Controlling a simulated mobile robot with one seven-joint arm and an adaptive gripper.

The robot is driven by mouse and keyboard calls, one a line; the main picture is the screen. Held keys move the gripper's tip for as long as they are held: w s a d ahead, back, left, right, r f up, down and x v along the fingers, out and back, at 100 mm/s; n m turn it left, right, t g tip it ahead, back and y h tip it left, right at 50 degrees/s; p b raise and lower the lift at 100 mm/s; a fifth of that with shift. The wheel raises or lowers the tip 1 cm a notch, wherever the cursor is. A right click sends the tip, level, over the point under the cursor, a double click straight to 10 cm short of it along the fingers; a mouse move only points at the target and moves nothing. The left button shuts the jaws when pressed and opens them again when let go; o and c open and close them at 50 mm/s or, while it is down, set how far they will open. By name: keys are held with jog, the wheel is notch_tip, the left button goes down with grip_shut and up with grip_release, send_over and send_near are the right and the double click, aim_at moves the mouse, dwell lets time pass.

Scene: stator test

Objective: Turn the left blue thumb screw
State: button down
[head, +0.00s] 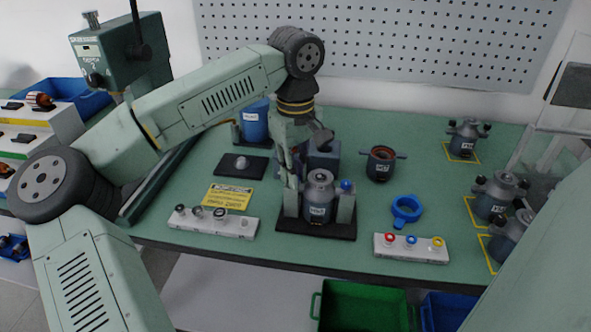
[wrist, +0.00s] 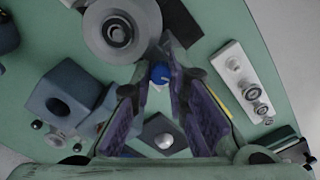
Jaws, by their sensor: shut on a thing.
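A grey metal housing (head: 319,203) with a white label stands in a fixture on a black base plate (head: 300,228). The fixture has a grey post on each side. A blue thumb screw (head: 346,185) shows at the right post. My gripper (head: 291,180) points down over the left post and hides its top in the head view. In the wrist view the left blue thumb screw (wrist: 160,73) sits between the tips of my gripper's purple-padded fingers (wrist: 158,80), which are shut on it. The round housing top (wrist: 118,30) lies just beyond it.
A grey block (head: 325,156) stands close behind my gripper. A white strip with buttons (head: 215,222) lies left, another with coloured rings (head: 410,248) right. A blue ring part (head: 406,209) and a dark housing (head: 381,163) stand right. Bare green table lies between them.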

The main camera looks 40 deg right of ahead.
jog(key=shift+m, duration=1.9)
jog(key=c, duration=1.5)
grip_release()
jog(key=shift+c, duration=0.2)
jog(key=shift+r, duration=4)
